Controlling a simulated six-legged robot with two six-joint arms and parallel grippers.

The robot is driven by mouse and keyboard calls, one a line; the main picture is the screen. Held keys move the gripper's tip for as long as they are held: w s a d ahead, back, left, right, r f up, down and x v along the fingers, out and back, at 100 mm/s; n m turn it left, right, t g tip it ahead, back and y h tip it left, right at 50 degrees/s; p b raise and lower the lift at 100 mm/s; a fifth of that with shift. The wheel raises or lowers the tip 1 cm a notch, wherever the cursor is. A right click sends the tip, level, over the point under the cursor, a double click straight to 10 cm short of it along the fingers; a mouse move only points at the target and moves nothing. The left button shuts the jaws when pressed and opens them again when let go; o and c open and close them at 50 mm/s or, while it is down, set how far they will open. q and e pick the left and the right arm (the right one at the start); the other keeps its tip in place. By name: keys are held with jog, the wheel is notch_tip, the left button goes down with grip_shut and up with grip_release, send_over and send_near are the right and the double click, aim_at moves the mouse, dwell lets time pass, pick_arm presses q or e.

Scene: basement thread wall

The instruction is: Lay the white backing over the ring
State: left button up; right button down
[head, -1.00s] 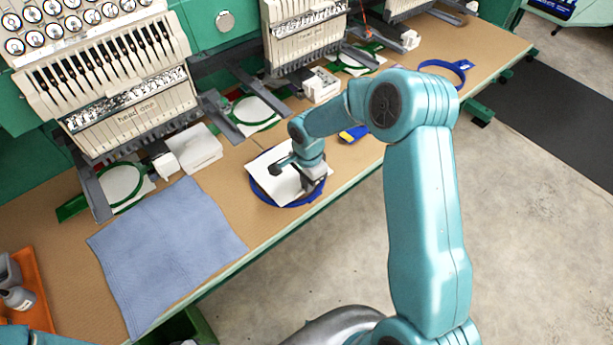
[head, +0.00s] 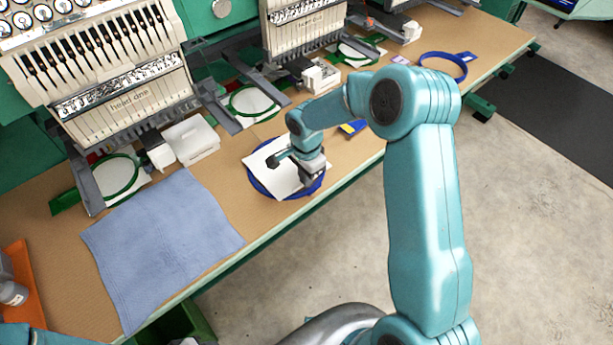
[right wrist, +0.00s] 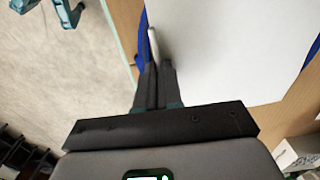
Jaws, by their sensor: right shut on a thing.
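The white backing (head: 283,181) is a pale sheet over the blue ring (head: 259,187) near the front edge of the table. The ring's blue rim shows past the sheet at the left, front and right. My right gripper (head: 308,180) is at the sheet's right side, shut on its edge. In the right wrist view the closed fingers (right wrist: 157,78) pinch a pale edge of the backing (right wrist: 225,50), with the blue ring (right wrist: 143,42) partly showing beneath. I cannot tell whether the sheet touches the ring all round. My left gripper is out of view.
Embroidery machine heads (head: 110,90) with green hoops (head: 252,100) stand behind. Another blue hoop (head: 443,68) lies at the far right. A white stack (head: 190,140) sits behind the cloth.

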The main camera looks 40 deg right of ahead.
jog(key=c, duration=1.2)
grip_release()
jog(key=shift+w, duration=0.1)
